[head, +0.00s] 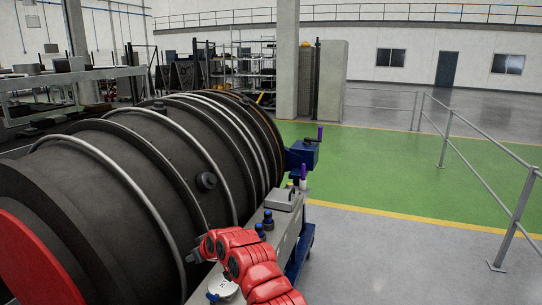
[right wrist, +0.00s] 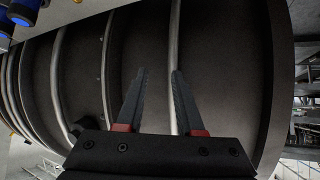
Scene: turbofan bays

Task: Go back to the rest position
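A large dark turbofan engine (head: 130,190) with silver hoops lies along the left half of the head view. My red right arm comes in from the bottom and bends over the engine's near right side. In the right wrist view my right gripper (right wrist: 160,72) is open, its two dark fingers apart and pointing at the engine casing (right wrist: 210,65). A silver hoop (right wrist: 172,45) runs behind the gap, close to the right finger. I cannot tell how far the fingertips are from it. Nothing is held. My left gripper is not in view.
A grey and blue stand (head: 284,220) with knobs and a blue bracket (head: 303,154) runs along the engine's right side. A metal railing (head: 485,160) stands at the right. The green floor (head: 400,170) between is clear. Shelving (head: 250,65) stands behind.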

